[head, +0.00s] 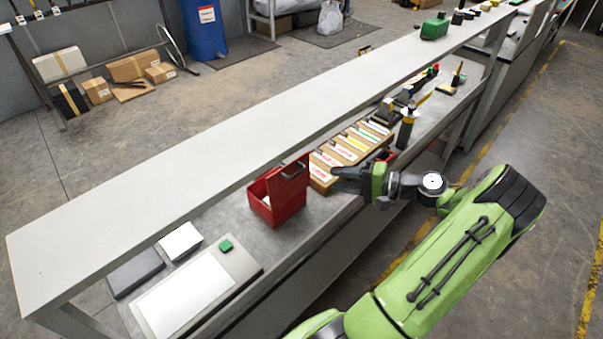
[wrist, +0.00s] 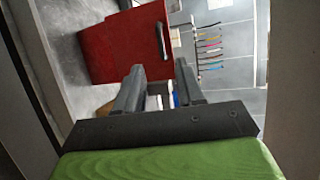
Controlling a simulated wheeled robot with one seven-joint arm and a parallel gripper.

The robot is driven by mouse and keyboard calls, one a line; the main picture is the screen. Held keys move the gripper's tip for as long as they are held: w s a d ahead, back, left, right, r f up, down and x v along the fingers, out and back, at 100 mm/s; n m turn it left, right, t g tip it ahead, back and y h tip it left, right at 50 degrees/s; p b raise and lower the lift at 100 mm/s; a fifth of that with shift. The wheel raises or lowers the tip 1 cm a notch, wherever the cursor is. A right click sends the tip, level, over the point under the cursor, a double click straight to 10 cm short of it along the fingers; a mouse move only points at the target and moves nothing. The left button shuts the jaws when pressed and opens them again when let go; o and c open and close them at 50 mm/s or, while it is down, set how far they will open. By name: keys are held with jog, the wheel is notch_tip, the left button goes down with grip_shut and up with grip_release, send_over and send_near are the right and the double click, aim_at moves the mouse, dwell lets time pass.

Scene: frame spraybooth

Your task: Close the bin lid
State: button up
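The small red bin (head: 268,208) stands on the lower bench top. Its red lid (head: 289,183) is raised, standing roughly upright along the bin's right side, with a dark handle near the top. My gripper (head: 338,180) is to the right of the lid, pointing left towards it, apart from it. In the wrist view, the red panel (wrist: 118,48) with a dark handle (wrist: 161,41) is beyond and left of the fingertips. My gripper's two fingers (wrist: 159,67) are apart, with nothing held between them. Most of the bin's inside is hidden.
A long grey shelf (head: 200,145) runs above the bench behind the bin. A row of cardboard boxes with coloured labels (head: 345,150) stands just behind my gripper. A tray with a white sheet (head: 185,297) and a green block (head: 226,245) lie left of the bin.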

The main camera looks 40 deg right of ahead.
aim_at(299, 174)
jog(key=x, duration=1.1)
jog(key=shift+p, duration=0.35)
grip_shut()
